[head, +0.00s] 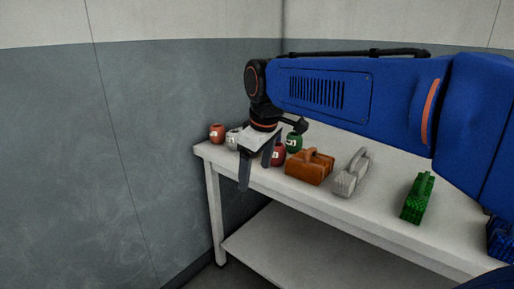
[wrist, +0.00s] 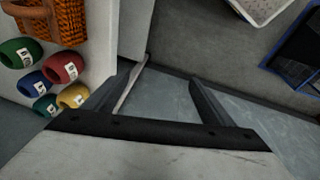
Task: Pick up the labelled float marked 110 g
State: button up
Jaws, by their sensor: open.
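Several round labelled floats stand at the left end of the white table. In the head view I see an orange-red float (head: 217,133), a pale grey float (head: 232,140), a red float (head: 278,156) and a green float (head: 293,142). The wrist view shows a green float (wrist: 17,54), a red float (wrist: 63,68), a blue float (wrist: 32,84), a yellow float (wrist: 72,96) and another green float (wrist: 44,105) at its left. Their labels are too small to read, so I cannot tell which is 110 g. My gripper (head: 256,174) is open and empty, beside the floats at the table's front edge.
Right of the floats on the table (head: 385,232) stand an orange-brown basket (head: 309,168), a grey basket (head: 351,174), a green basket (head: 418,198) and a blue basket (head: 500,240). A lower shelf (head: 290,245) runs beneath. A wall (head: 130,160) stands left and behind.

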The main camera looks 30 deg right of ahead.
jog(key=w+d+r+n+g, duration=0.1)
jog(key=w+d+r+n, duration=0.35)
jog(key=w, duration=0.45)
jog(key=w+d+r+n+g, duration=0.1)
jog(key=w+d+r+n, duration=0.2)
jog(key=w+d, duration=0.45)
jog(key=w+d+r+n+g, duration=0.1)
jog(key=w+d+r+n, duration=0.25)
jog(key=w, duration=0.65)
jog(key=shift+w+f, duration=0.2)
jog(key=shift+f, duration=8.4)
jog(key=c, duration=1.2)
